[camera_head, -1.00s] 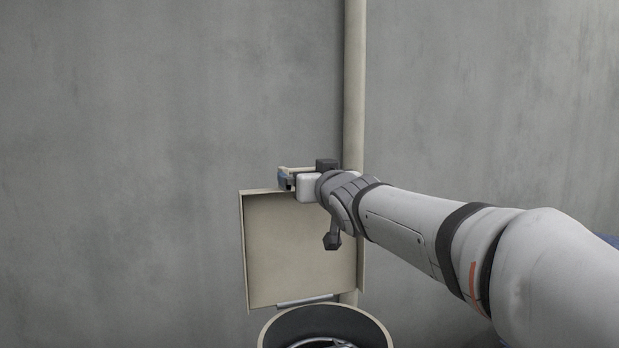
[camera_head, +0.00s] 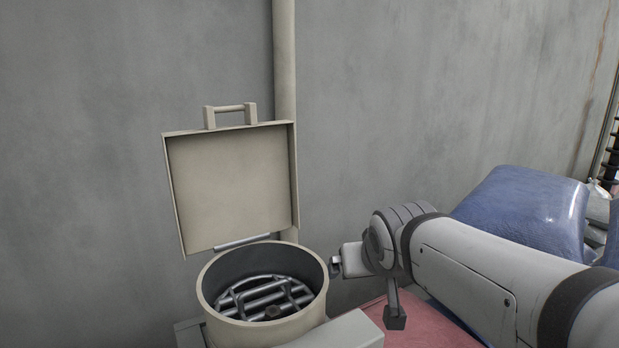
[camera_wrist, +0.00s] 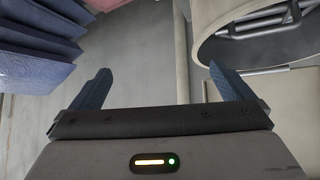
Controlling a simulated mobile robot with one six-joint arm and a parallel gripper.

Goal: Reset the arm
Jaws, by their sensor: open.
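My gripper (camera_wrist: 160,88) shows in the wrist view with its two blue fingers spread wide and nothing between them. In the head view my arm comes in from the right, and its wrist end is to the right of the round beige container; the fingers are hidden there. The container (camera_head: 213,316) stands open with a dark metal grate (camera_head: 265,297) inside. Its square beige lid (camera_head: 230,185) stands upright behind it, with a handle (camera_head: 230,115) on the top edge. My gripper is apart from the lid and handle.
A grey wall with a vertical beige pipe (camera_head: 285,65) is behind the container. A blue, plastic-like bulky object (camera_head: 530,208) lies behind my arm at the right, over a reddish surface (camera_head: 375,318). Blue folded shapes (camera_wrist: 40,40) show at upper left in the wrist view.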

